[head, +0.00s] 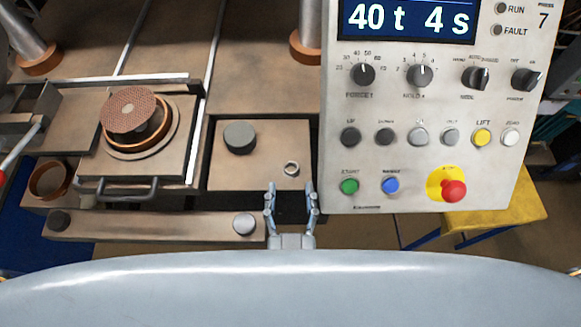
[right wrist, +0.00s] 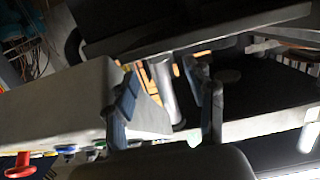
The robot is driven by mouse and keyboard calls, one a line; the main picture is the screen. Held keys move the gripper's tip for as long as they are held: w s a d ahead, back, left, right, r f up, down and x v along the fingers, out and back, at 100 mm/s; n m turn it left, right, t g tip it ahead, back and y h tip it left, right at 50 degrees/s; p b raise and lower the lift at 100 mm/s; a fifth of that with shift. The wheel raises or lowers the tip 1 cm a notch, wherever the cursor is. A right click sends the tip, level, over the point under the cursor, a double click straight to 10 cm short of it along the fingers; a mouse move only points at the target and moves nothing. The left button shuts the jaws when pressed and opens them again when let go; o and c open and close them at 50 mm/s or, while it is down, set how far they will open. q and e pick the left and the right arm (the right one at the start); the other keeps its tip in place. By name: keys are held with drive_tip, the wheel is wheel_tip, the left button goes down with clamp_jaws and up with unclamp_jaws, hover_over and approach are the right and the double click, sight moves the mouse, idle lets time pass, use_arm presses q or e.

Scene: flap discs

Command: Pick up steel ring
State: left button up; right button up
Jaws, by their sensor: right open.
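The steel ring (head: 291,168) is a small bright ring lying flat near the right front corner of a brown metal plate in the head view. My right gripper (head: 291,188) is open and empty, its two fingers pointing away from me just in front of the ring in the picture. How high the fingers are above the plate is hard to tell. In the right wrist view the fingers (right wrist: 165,82) stand apart with nothing between them, and I cannot make out the ring there. My left gripper is not in view.
A control panel (head: 430,110) with knobs and buttons stands close on the right. A grey round cap (head: 239,137) sits on the plate (head: 225,172). A fixture at the left bears a reddish disc (head: 131,110).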

sight(291, 174)
drive_tip(key=w, duration=0.1)
drive_tip(key=w+b, duration=0.1)
drive_tip(key=w, duration=0.1)
drive_tip(key=w+b, duration=0.1)
drive_tip(key=shift+w+d+f, duration=0.1)
drive_tip(key=shift+w+f, duration=0.25)
drive_tip(key=shift+f, duration=0.05)
drive_tip(key=shift+w, duration=0.2)
drive_tip(key=shift+s+r, duration=0.1)
drive_tip(key=shift+c, duration=1)
drive_tip(key=c, duration=0.6)
